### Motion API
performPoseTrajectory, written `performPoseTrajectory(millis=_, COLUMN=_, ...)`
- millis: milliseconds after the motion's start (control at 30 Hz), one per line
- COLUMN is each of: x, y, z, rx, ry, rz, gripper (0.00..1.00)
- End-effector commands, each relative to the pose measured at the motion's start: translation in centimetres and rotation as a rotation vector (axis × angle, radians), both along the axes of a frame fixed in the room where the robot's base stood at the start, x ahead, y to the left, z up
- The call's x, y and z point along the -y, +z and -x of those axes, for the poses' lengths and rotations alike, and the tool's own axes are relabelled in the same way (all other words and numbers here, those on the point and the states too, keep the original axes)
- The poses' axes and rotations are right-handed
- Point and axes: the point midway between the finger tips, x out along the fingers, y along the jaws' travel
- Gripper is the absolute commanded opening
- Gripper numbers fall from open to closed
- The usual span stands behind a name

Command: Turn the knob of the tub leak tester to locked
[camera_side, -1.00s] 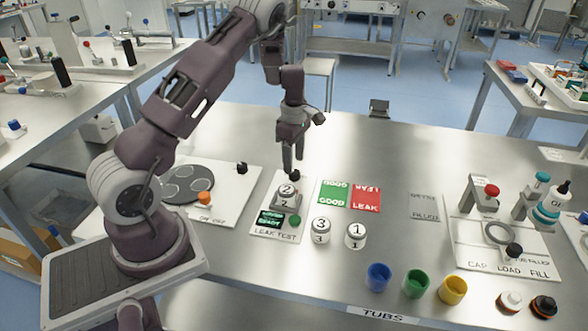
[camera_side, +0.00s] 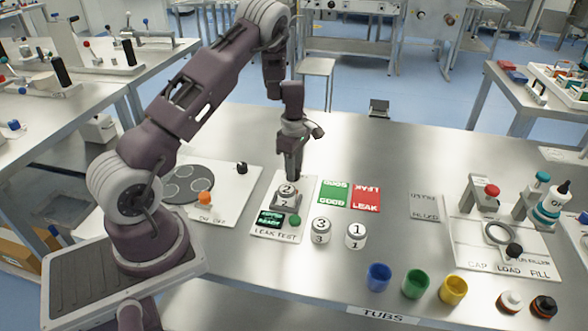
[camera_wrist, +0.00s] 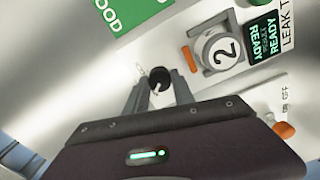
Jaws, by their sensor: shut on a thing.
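The leak tester is a white plate (camera_side: 262,233) marked LEAK TEST, with a dark screen (camera_wrist: 264,27) showing green READY text. A white tub numbered 2 (camera_side: 287,190) sits in its grey holder, and the tub also shows in the wrist view (camera_wrist: 222,50). The black knob (camera_wrist: 158,88) is behind the tub, and in the side view my fingers mostly hide it. My gripper (camera_side: 293,177) points down and is shut on the knob, with a finger on each side in the wrist view. The knob's marking is too small to read.
Green GOOD and red LEAK areas (camera_side: 365,196) lie to the right of the tester. Tubs 3 (camera_side: 321,231) and 1 (camera_side: 356,235) stand in front of them. A hotplate panel with an orange knob (camera_side: 205,198) is on the left. Blue, green and yellow cups stand at the front.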

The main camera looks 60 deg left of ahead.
Motion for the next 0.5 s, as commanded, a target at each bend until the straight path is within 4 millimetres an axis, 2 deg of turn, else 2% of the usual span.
performPoseTrajectory(millis=267, x=0.0, y=0.08, z=-0.09, rx=0.002, ry=-0.116, rz=0.0, gripper=0.0)
performPoseTrajectory(millis=500, x=0.04, y=0.1, z=-0.1, rx=0.003, ry=-0.325, rz=0.001, gripper=0.0)
